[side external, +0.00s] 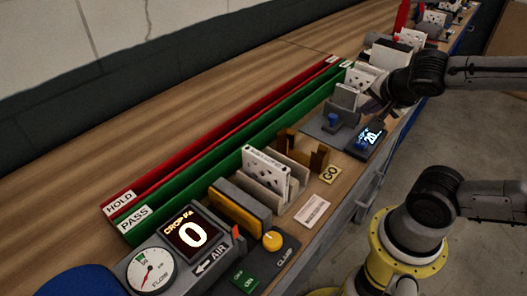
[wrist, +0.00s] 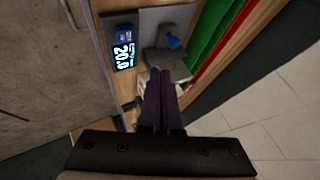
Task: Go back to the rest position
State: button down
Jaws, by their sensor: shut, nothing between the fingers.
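My gripper (wrist: 163,76) is shut and empty, its two dark fingers together in the wrist view. In the side external view my gripper (side external: 374,108) is at the far part of the bench, beside a grey station with a blue knob (side external: 334,119) and a lit display (side external: 370,136). In the wrist view the display (wrist: 123,54) reads about 20.0, and the blue knob (wrist: 173,41) shows beyond the fingertips. A pale block is partly hidden behind the fingers. I cannot tell whether the fingers touch it.
A white boxed filter (side external: 264,173) stands in a holder near the bench middle. Red HOLD (side external: 220,132) and green PASS (side external: 235,142) channels run along the bench. Bare wood lies behind the channels.

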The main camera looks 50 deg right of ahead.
jog(key=s+a+r+n+y, duration=0.1)
jog(key=s+a+n+y, duration=0.1)
jog(key=a+n, duration=0.3)
jog(key=s+a+r+n+y, duration=0.1)
jog(key=a+n+y, duration=0.3)
jog(key=n, duration=0.9)
jog(key=shift+s+a+r+n, duration=0.25)
jog(key=shift+s+a+n, duration=0.1)
jog(key=shift+a, duration=0.8)
